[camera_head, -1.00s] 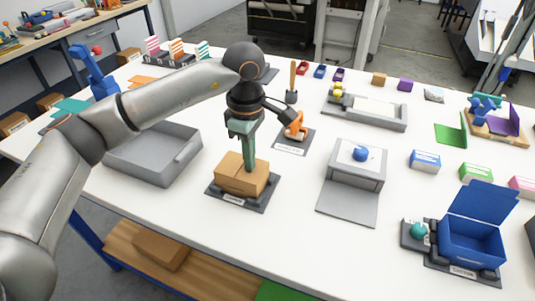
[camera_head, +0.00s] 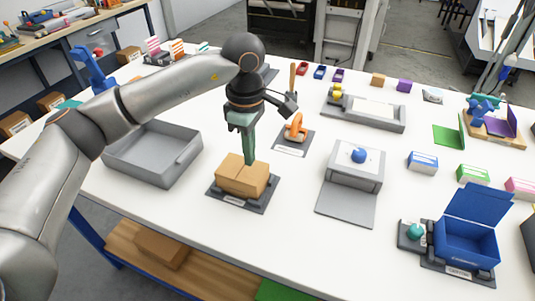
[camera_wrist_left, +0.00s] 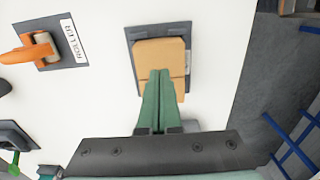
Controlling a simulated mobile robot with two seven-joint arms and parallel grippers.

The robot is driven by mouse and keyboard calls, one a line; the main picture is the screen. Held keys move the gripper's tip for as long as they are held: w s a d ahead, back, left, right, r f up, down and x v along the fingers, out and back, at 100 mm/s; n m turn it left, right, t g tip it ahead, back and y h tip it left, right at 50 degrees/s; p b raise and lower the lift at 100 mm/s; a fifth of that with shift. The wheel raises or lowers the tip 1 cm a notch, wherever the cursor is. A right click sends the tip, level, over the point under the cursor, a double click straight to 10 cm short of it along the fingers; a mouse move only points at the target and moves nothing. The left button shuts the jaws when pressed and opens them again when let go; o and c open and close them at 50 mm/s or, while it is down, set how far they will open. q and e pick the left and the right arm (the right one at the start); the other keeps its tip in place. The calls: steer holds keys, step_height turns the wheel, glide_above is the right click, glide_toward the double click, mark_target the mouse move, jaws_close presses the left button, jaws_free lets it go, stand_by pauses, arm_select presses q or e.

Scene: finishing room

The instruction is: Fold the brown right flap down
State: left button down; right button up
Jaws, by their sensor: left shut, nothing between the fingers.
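The brown carton (camera_head: 233,181) sits on a dark labelled base plate (camera_head: 262,205) near the front middle of the white table. Its top looks closed, with the flaps lying about flat; a seam shows across it. The carton also shows in the left wrist view (camera_wrist_left: 158,51). My left gripper (camera_head: 249,164) has green fingers, pointing down, shut and empty. Its tips (camera_wrist_left: 160,72) are over the carton top and hide part of it. I cannot tell whether they touch it. My right gripper is not in view.
A grey open tray (camera_head: 152,160) stands left of the carton. The orange roller (camera_head: 295,128) on its plate is behind it to the right. A grey box with a blue knob (camera_head: 358,157) and an open blue box (camera_head: 468,240) stand farther right.

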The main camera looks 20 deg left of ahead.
arm_select(q)
step_height(320, 180, up, 8)
steer(key=p, duration=0.4)
steer(key=shift+f+p, duration=0.2)
steer(key=shift+p, duration=0.1)
steer(key=shift+s, duration=0.1)
